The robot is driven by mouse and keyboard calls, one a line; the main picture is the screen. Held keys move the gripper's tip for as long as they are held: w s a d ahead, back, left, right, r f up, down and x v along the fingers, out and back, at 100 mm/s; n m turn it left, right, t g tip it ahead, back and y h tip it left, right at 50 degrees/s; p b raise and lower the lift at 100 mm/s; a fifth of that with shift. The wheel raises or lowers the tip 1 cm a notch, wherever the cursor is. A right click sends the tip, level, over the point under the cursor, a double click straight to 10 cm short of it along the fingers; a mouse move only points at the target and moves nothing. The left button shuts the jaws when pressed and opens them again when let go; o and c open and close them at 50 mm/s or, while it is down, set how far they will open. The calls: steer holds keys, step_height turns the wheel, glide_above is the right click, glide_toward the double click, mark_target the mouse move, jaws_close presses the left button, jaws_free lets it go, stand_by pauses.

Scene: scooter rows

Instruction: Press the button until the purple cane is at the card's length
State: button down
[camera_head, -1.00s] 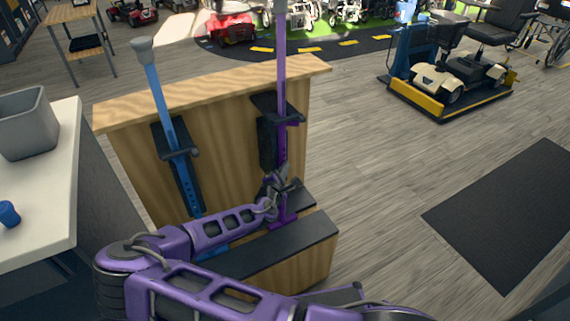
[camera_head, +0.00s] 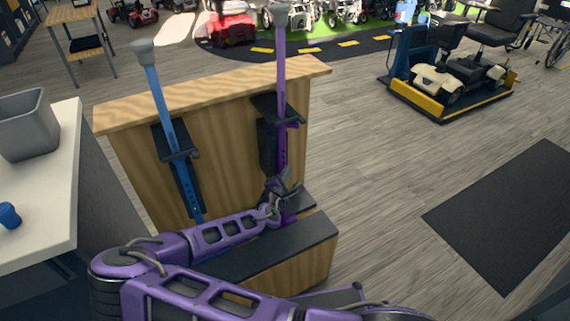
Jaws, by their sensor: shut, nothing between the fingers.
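The purple cane (camera_head: 281,75) stands upright in a black holder (camera_head: 268,145) on the right part of a wooden stand. Its grey top (camera_head: 276,15) is near the upper picture edge, and a few small holes show on its lower shaft. My gripper (camera_head: 285,190) is shut and empty at the lower part of the purple cane, which it partly hides. I cannot tell whether it touches the cane or its button. A blue cane (camera_head: 163,100) with a grey top stands slightly tilted in a similar holder to the left. I cannot make out a card.
The wooden stand (camera_head: 215,92) has a low dark-topped step (camera_head: 290,248) in front. A pale counter (camera_head: 62,170) with a grey bin (camera_head: 27,125) is at the left. A dark mat (camera_head: 510,215) lies on open floor at the right. A scooter (camera_head: 460,75) stands behind it.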

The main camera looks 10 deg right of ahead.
steer(key=shift+s+d, duration=0.1)
steer(key=shift+s, duration=0.05)
steer(key=s, duration=0.1)
steer(key=s+d, duration=0.1)
steer(key=s, duration=0.2)
steer(key=shift+s+d+f+p, duration=0.1)
steer(key=shift+s+d+p, duration=0.25)
stand_by(3.4)
